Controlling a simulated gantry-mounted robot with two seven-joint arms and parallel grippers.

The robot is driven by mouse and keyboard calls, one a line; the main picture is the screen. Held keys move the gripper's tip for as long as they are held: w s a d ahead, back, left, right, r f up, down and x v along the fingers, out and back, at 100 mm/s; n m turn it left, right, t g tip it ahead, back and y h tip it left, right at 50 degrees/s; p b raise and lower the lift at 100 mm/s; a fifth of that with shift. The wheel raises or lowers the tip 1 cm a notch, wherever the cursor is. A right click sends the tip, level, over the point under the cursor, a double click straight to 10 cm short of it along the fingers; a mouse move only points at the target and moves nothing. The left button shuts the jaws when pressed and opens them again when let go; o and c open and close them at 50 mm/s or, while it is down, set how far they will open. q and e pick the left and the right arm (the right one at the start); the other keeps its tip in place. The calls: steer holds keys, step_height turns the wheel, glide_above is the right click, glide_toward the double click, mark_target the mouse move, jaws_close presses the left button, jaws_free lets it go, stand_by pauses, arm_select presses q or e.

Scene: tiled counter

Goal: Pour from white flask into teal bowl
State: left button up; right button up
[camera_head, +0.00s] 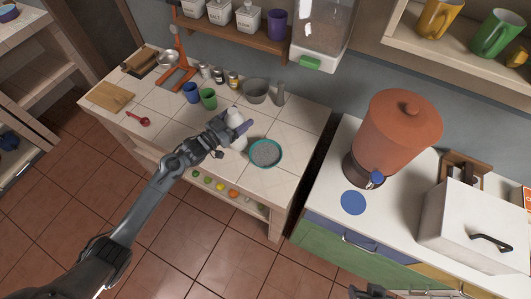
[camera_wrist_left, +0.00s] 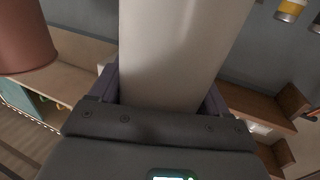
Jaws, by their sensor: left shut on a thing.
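The white flask (camera_head: 240,143) is near the counter's front, just left of the teal bowl. My left gripper (camera_head: 241,127) is shut around its middle, and white shows on both sides of the fingers. In the left wrist view the flask (camera_wrist_left: 180,50) fills the space between the fingers; its ends are out of frame. I cannot tell whether its base touches the tiles. The teal bowl (camera_head: 266,166) sits on the tiles with a grey speckled inside.
A green cup (camera_head: 208,98), a blue cup (camera_head: 191,92) and a grey bowl (camera_head: 256,90) stand behind the flask. A red spoon (camera_head: 138,119) and a wooden board (camera_head: 111,96) lie at the left. Tiles right of the teal bowl are clear. A large terracotta pot (camera_head: 400,130) stands on the right counter.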

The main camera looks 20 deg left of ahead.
arm_select(q)
steer(key=shift+r, duration=0.15)
step_height(320, 180, up, 5)
steer(key=p, duration=0.5)
steer(key=shift+d, duration=0.1)
stand_by(0.5)
